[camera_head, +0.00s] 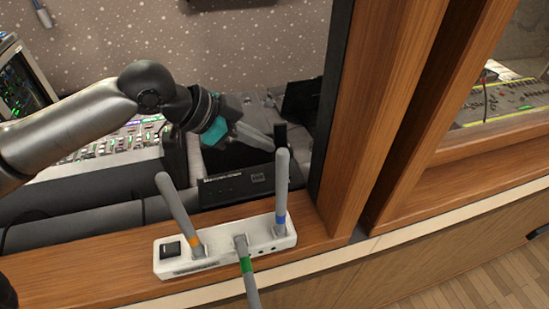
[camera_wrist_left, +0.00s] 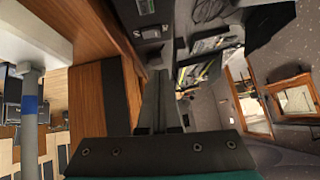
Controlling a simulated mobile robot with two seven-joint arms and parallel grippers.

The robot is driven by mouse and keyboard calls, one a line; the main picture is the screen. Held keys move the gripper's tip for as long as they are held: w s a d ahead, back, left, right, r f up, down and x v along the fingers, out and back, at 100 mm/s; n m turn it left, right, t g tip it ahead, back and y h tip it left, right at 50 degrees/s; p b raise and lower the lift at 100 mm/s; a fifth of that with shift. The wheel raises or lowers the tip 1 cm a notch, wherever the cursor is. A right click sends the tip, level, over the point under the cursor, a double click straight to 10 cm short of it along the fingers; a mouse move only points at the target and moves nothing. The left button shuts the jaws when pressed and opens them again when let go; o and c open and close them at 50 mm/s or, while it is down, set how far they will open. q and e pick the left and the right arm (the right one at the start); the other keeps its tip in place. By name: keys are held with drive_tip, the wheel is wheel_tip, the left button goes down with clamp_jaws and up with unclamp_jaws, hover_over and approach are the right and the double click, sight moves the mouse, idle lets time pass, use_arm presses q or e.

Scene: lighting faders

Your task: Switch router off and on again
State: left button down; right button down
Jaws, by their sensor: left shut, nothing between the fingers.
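The white router (camera_head: 220,256) lies on the wooden ledge in the head view, with three grey antennas banded orange, green and blue. A black square switch (camera_head: 170,250) sits at its left end; whether it is on or off cannot be told. My left gripper (camera_head: 268,146) is shut and empty, behind the router and above the dark equipment, apart from the switch. In the left wrist view its fingers (camera_wrist_left: 160,75) are together. Part of the router (camera_wrist_left: 38,32) and its blue-banded antenna (camera_wrist_left: 30,110) show at the left there; the switch is not seen. My right gripper is out of view.
A wooden window post (camera_head: 370,110) stands right of the router. A black box (camera_head: 235,186) lies behind the ledge, and a mixing console (camera_head: 115,147) is at the left. The upright antennas (camera_head: 177,215) stand between my left gripper and the switch area.

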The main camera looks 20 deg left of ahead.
sight(274, 173)
use_arm(q)
drive_tip(key=x, duration=0.4)
drive_tip(key=shift+d, duration=0.1)
wheel_tip(274, 173, down, 2)
drive_tip(key=shift+f, duration=0.25)
drive_tip(key=shift+w+a+f, duration=0.15)
drive_tip(key=shift+a+f, duration=0.05)
drive_tip(key=shift+f, duration=0.5)
drive_tip(key=shift+a+f, duration=0.1)
drive_tip(key=shift+f, duration=0.15)
drive_tip(key=shift+p, duration=0.3)
drive_tip(key=shift+s+d+p, duration=0.5)
drive_tip(key=shift+s+p, duration=0.15)
drive_tip(key=shift+p, duration=0.05)
